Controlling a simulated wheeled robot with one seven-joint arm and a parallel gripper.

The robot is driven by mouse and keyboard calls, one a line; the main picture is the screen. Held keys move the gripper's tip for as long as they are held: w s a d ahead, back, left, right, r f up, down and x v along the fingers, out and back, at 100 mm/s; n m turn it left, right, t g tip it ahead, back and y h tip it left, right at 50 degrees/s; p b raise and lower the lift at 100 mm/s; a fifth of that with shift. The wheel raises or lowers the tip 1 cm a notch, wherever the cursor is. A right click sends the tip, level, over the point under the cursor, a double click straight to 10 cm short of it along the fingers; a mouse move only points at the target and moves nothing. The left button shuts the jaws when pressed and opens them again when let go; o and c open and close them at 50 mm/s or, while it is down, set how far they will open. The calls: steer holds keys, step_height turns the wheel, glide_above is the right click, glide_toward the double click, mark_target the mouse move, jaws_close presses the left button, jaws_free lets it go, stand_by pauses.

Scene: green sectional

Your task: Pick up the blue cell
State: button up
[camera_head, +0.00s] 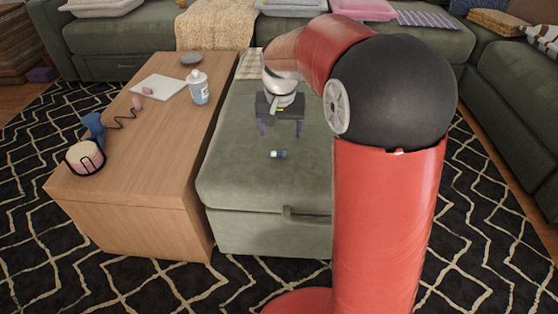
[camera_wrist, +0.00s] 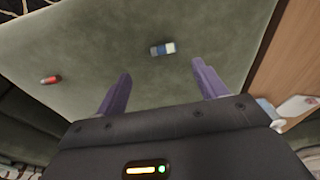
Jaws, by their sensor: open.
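The blue cell (camera_head: 279,154) is a small cylinder with blue, white and grey parts. It lies on its side on the green ottoman (camera_head: 232,180). In the wrist view the cell (camera_wrist: 162,48) lies ahead of the fingertips, between their lines and apart from both. My gripper (camera_head: 281,135) is open and empty above the ottoman, with its two purple fingers pointing down. In the wrist view my gripper (camera_wrist: 161,72) shows both fingers spread with nothing between them.
A small red cylinder (camera_wrist: 51,79) lies on the ottoman in the wrist view. The wooden table (camera_head: 140,160) adjoins the ottoman and holds a bottle (camera_head: 198,88), a white tablet-like slab (camera_head: 159,87), a pink-and-white round item (camera_head: 85,157) and a blue object (camera_head: 92,125). Green sofas stand behind.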

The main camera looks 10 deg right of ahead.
mark_target(279, 152)
steer(key=f, duration=0.3)
steer(key=w+f, duration=0.1)
steer(key=f, duration=0.2)
steer(key=w+f+b, duration=0.1)
steer(key=f, duration=0.1)
steer(key=shift+f, duration=0.4)
steer(key=c, duration=1.1)
steer(key=shift+o, duration=0.2)
steer(key=shift+r, duration=0.2)
